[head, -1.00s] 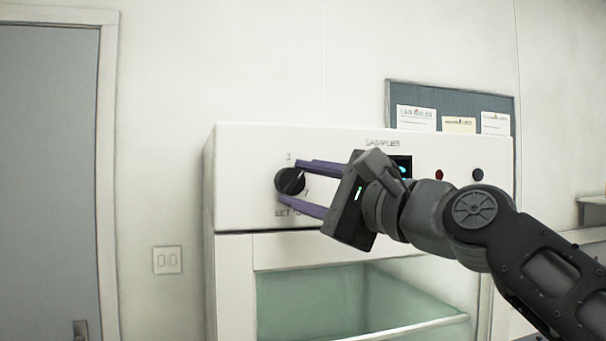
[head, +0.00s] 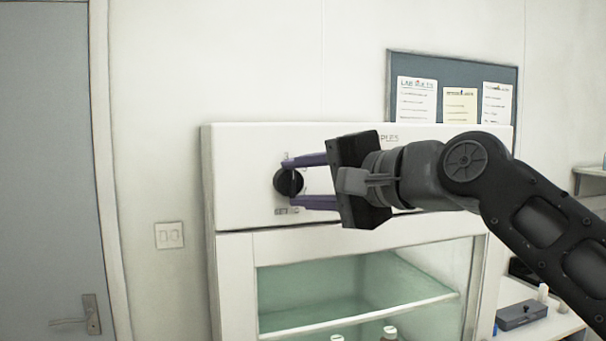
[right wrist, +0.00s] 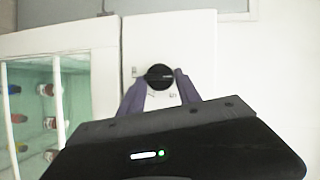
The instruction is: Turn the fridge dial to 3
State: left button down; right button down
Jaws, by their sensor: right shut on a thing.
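The black round fridge dial (head: 286,183) sits at the left of the fridge's white top panel (head: 240,165). It also shows in the right wrist view (right wrist: 160,76). My right gripper (head: 289,182) comes from the right and is shut on the dial, one purple finger at its upper edge and one at its lower edge. In the right wrist view the fingers (right wrist: 160,84) lie at either side of the dial. Lettering below the dial is partly covered. My left gripper is not in view.
Below the panel is the fridge's glass front (head: 350,290) with bottles inside. A notice board (head: 450,68) hangs behind at the right. A grey door (head: 40,150) and a wall switch (head: 169,235) are at the left. A counter with a dark box (head: 522,315) stands at lower right.

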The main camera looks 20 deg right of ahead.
jog(key=shift+r, duration=0.15)
jog(key=c, duration=0.9)
grip_release()
jog(key=shift+s, duration=0.1)
jog(key=b+v, duration=0.2)
jog(key=v, duration=0.5)
jog(key=shift+s+d, duration=0.25)
jog(key=shift+s, duration=0.05)
